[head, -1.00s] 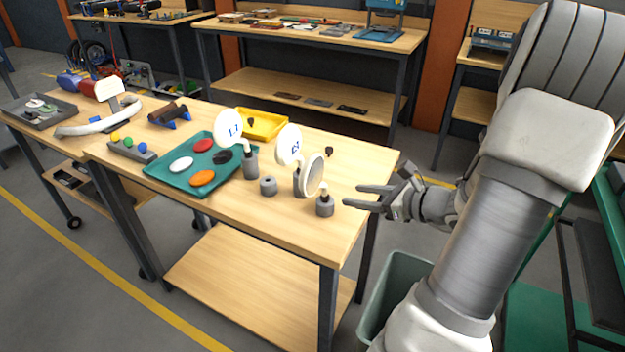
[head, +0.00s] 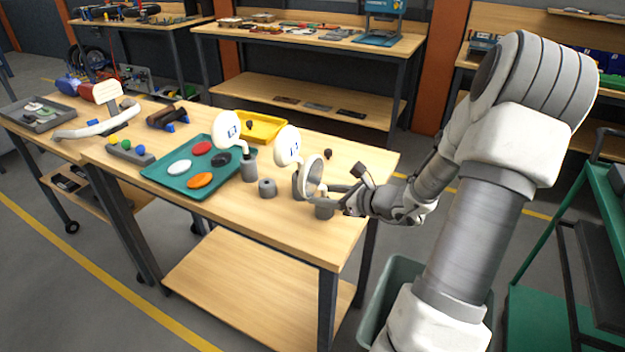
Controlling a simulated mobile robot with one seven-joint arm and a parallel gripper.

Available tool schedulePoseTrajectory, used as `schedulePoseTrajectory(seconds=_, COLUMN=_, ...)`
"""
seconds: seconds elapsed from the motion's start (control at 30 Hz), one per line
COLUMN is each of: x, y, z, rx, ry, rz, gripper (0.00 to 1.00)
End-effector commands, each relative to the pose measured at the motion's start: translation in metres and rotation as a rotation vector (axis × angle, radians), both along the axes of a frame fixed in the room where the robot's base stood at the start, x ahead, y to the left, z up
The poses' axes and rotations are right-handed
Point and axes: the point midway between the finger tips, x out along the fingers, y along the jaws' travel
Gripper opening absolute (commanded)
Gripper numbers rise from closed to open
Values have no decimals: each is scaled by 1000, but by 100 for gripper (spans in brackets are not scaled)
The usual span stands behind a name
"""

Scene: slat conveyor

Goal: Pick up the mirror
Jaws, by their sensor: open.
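The mirror (head: 315,175) is a round disc with a pale rim and a grey face, standing tilted near the front right of the wooden bench. A small grey cylindrical holder (head: 325,212) is under it. My gripper (head: 331,194) is open, with its fingers pointing left at the mirror's lower right side, just above the holder. The fingers overlap the mirror's stem in this view, so I cannot tell whether the stem is between them or touching them.
White round signs (head: 288,146) and (head: 228,129) on grey bases stand close to the left. An empty grey cylinder (head: 267,188) is nearby. A teal tray (head: 168,190) holds colored discs, and a yellow tray (head: 262,127) is behind.

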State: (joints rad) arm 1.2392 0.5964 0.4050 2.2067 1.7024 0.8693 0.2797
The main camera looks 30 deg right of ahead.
Motion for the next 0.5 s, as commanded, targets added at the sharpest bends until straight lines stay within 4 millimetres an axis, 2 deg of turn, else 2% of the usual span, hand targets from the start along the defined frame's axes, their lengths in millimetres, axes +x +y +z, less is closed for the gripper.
schedulePoseTrajectory(seconds=0.07, x=0, y=0, z=0, rx=0, ry=0, rz=0, gripper=52)
schedulePoseTrajectory(seconds=0.33, x=-1, y=0, z=0, rx=0, ry=0, rz=0, gripper=3)
schedulePoseTrajectory(seconds=0.37, x=-1, y=0, z=0, rx=0, ry=0, rz=0, gripper=0)
schedulePoseTrajectory(seconds=0.5, x=-1, y=0, z=0, rx=0, ry=0, rz=0, gripper=0)
